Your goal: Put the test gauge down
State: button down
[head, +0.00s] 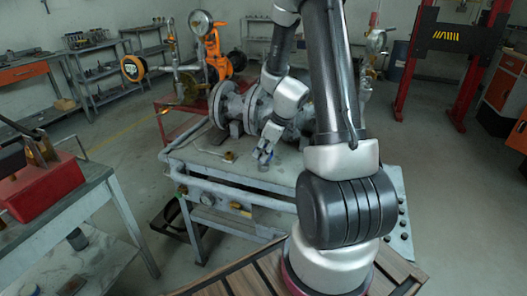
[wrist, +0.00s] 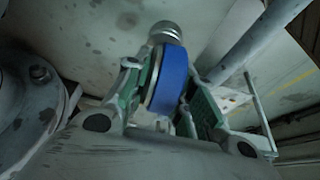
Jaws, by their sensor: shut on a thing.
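The test gauge (wrist: 172,82) is a round body with a blue band and a metal fitting at its end in the wrist view. My gripper (wrist: 160,92) is shut on it, with green-padded fingers on both sides. In the head view my gripper (head: 265,153) is over the front part of the grey valve bench (head: 205,170). There the gauge (head: 263,166) is small below the fingers. I cannot tell whether it touches the bench top. Its dial face is hidden.
The large grey flanged valve (head: 225,105) lies along the back of the bench, close behind my gripper. A small brass fitting (head: 229,156) sits on the bench to the left. A red toolbox (head: 40,190) stands on another table at the left.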

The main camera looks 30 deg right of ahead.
jog(key=c, duration=1.2)
grip_release()
jog(key=shift+f, duration=0.1)
jog(key=shift+r, duration=0.45)
jog(key=v, duration=1.1)
jog(key=s+a+r+m, duration=0.3)
jog(key=s+a+r, duration=0.3)
jog(key=s+r, duration=0.3)
jog(key=s+a+r+m+h, duration=0.1)
jog(key=s+r+m, duration=0.3)
jog(key=s, duration=0.7)
jog(key=shift+s+a+r+m+t+h, duration=0.15)
jog(key=shift+a+r+m+t+h, duration=0.2)
jog(key=shift+r+h, duration=0.6)
